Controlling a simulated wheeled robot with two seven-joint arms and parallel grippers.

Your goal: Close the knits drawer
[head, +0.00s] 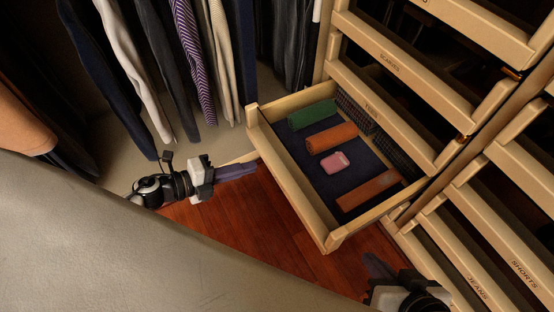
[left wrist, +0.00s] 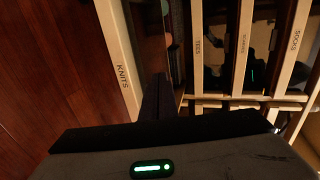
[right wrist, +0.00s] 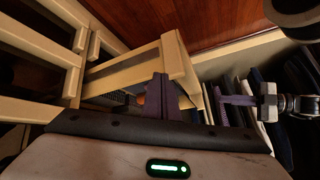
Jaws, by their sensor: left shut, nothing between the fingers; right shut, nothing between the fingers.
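The knits drawer (head: 290,205) stands pulled out in the head view, with rolled green, orange and brown items and a pink item on its dark lining. Its front, lettered KNITS, shows in the left wrist view (left wrist: 118,55). My left gripper (head: 256,167) is shut and empty, its fingertips close to the outside of the drawer front; I cannot tell whether they touch. My right gripper (head: 368,256) is shut and empty, below the drawer's near right corner in the picture. The drawer also shows ahead of the right fingers in the right wrist view (right wrist: 178,65).
Other drawers lettered scarves (head: 385,65), jeans (head: 470,275) and shorts (head: 520,270) stand at the right. Clothes (head: 190,60) hang at the upper left. A pale padded surface (head: 120,240) fills the lower left. Red wooden floor (head: 240,225) lies clear before the drawer.

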